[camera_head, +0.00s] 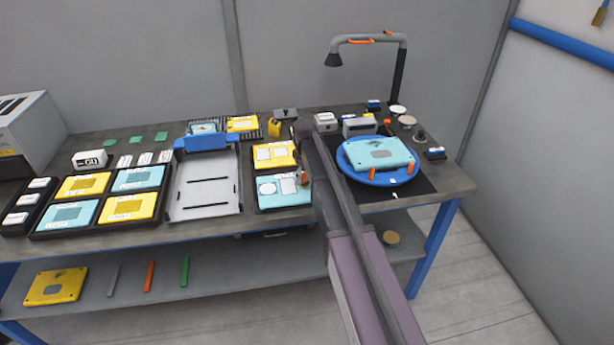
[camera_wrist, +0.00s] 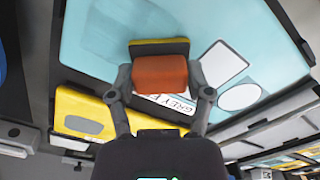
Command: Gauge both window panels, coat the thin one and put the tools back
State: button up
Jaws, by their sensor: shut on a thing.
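My gripper (camera_wrist: 160,98) is shut on an orange block-shaped tool (camera_wrist: 160,73) with a dark, yellow-edged pad at its far side. In the wrist view it is over a teal panel (camera_wrist: 110,35) bearing a white card and a white oval; I cannot tell whether the tool touches it. In the head view the orange tool (camera_head: 305,178) shows beside my arm, at the right edge of that teal panel (camera_head: 282,197). A yellow panel (camera_head: 287,147) lies behind it. Another teal panel (camera_head: 380,153) sits on a blue round turntable (camera_head: 352,177) between orange clamps. My arm hides part of the bench.
A grey open tray (camera_head: 205,175) with a blue bar stands left of the panels. Further left, a black rack (camera_head: 98,229) holds several yellow and teal panels. A lamp (camera_head: 399,75) rises behind the turntable. Small tools crowd the back right. A yellow panel (camera_head: 40,288) lies on the lower shelf.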

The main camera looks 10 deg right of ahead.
aim_at(305, 174)
jog(key=shift+r+p, duration=3)
jog(key=shift+r, duration=0.1)
jog(key=shift+r+p, duration=1.4)
jog(key=shift+p, duration=0.15)
jog(key=shift+s, duration=0.1)
